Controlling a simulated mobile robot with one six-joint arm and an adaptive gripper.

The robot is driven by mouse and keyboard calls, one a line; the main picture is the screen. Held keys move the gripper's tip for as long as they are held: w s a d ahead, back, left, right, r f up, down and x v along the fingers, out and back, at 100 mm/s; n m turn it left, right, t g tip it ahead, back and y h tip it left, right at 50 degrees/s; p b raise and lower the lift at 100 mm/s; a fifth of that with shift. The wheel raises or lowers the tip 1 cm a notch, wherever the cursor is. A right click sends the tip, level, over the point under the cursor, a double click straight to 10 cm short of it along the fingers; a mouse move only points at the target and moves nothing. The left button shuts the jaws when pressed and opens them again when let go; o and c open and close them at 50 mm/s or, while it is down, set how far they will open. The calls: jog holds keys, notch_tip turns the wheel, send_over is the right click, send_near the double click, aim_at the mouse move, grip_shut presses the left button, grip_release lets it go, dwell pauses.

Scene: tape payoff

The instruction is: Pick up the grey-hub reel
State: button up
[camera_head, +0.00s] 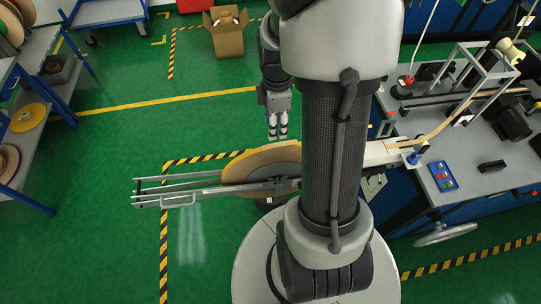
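No reel shows a hub that I can clearly make out as grey. A large tan reel (250,163) sits at the long metal payoff frame (165,196), partly hidden by my arm. A yellow reel (27,118) lies on the left shelf; its small centre looks greyish, but I cannot be sure.
The blue-framed shelf (45,204) stands at the left. A cardboard box (228,42) with something tan and orange in it is on the floor at the back. A workbench (455,205) with machinery fills the right. Green floor is clear between shelf and payoff frame.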

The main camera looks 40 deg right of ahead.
aim_at(277, 153)
notch_tip(277, 153, down, 10)
jog(key=shift+f+b, duration=0.15)
jog(key=shift+b, duration=0.85)
jog(key=f, duration=0.1)
jog(key=f+b, duration=0.1)
jog(key=f, duration=0.3)
jog(key=shift+s+d+f, duration=0.1)
jog(key=shift+s+f, duration=0.05)
jog(key=shift+s, duration=0.2)
jog(key=shift+c, duration=0.3)
grip_shut()
